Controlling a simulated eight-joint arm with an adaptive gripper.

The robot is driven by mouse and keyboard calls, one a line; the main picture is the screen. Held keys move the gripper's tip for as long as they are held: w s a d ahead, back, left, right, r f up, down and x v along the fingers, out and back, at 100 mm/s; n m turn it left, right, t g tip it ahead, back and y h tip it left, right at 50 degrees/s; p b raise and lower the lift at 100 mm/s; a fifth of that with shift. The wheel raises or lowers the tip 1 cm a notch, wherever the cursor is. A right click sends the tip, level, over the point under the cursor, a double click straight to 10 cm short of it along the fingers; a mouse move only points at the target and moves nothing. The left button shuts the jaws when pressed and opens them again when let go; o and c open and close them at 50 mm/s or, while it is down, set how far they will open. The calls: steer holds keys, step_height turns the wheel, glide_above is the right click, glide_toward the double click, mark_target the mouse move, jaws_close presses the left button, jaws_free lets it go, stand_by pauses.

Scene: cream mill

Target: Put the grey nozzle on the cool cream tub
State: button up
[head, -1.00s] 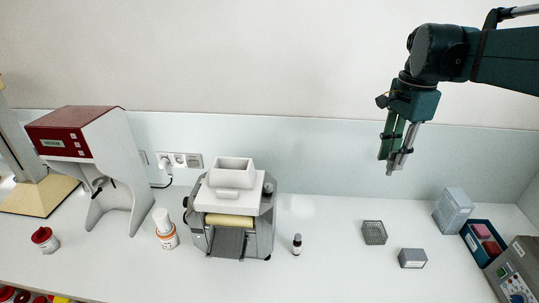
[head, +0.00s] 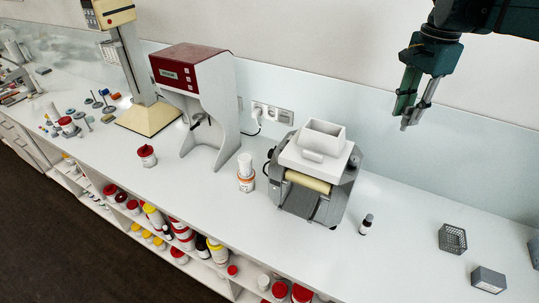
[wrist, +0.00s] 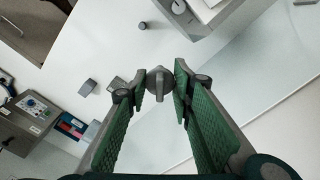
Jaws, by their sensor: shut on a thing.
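My gripper (head: 406,113) is shut on the grey nozzle (wrist: 158,82), held between the green finger pads in the wrist view. In the head view the nozzle (head: 405,125) shows as a small grey tip below the fingers, high above the bench. A white tub with an orange label and white top (head: 246,180) stands upright left of the mill. A white tub with a red lid (head: 147,155) stands farther left. I cannot read the labels, so I cannot tell which is the cool cream tub. My gripper is well to the right of both.
The mill (head: 318,170) stands between my gripper and the tubs, with a small dropper bottle (head: 366,225) to its right. A red-topped machine (head: 190,75) stands behind the tubs. A grey basket (head: 452,238) and grey box (head: 488,279) are at right. The bench front is largely clear.

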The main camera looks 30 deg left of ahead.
steer(key=a+n, duration=0.2)
steer(key=a, duration=1.1)
steer(key=n, duration=0.7)
glide_above(245, 157)
step_height(245, 157, down, 13)
steer(key=shift+s+f, duration=0.1)
steer(key=shift+f, duration=0.55)
step_height(245, 157, down, 6)
steer(key=shift+p, duration=0.4)
steer(key=shift+f, duration=0.2)
steer(key=shift+f, duration=1.8)
